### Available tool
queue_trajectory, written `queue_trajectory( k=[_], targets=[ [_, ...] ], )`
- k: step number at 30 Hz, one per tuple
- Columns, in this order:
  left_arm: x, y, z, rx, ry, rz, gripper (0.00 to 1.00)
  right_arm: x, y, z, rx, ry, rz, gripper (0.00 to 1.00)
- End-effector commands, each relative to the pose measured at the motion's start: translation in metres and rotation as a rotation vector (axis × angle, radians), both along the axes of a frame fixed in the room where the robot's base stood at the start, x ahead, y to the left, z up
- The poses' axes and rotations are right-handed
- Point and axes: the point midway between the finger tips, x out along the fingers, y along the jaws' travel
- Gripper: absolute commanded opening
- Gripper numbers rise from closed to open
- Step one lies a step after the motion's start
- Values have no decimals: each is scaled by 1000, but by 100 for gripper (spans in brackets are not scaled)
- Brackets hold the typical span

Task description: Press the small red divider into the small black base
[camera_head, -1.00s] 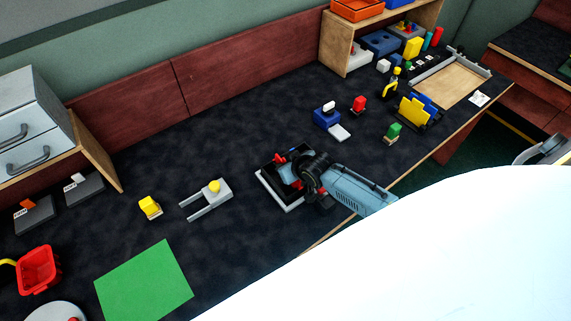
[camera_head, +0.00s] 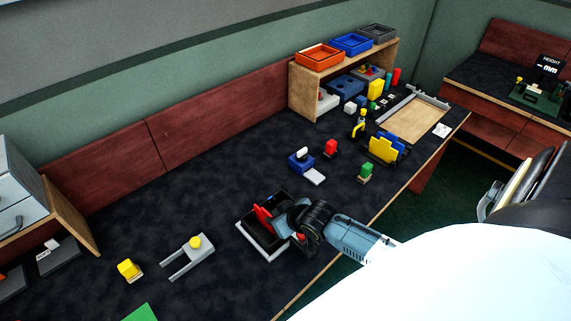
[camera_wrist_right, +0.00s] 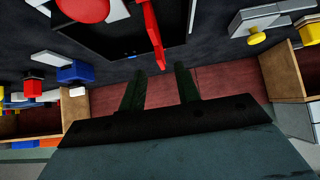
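The black base (camera_head: 249,233), a shallow tray with a pale rim, lies near the table's front edge in the head view. The red divider (camera_head: 263,215) stands at its far left part; I cannot tell how deep it sits. In the wrist view the divider (camera_wrist_right: 154,35) is a thin red upright piece at the dark base (camera_wrist_right: 108,38). My right gripper (camera_head: 283,218) is over the base's right side, partly hiding it. In the wrist view its two fingers (camera_wrist_right: 160,76) are apart with a clear gap, the divider beyond their tips. My left gripper is not in view.
A grey fork-shaped holder with a yellow knob (camera_head: 195,242) and a yellow block (camera_head: 128,268) lie to the left. A wooden shelf (camera_head: 303,100) is at the back.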

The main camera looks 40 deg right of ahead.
Motion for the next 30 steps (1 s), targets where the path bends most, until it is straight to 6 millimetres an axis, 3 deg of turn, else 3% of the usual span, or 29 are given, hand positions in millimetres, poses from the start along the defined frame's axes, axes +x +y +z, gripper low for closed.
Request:
queue_trajectory(
  k=[3,10,30],
  targets=[
    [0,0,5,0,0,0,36,-16,-1,15,-2,1,2,32],
    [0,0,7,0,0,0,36,-31,-2,30,-1,1,1,32],
    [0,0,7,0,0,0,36,-33,-2,32,0,2,1,32]
  ],
)
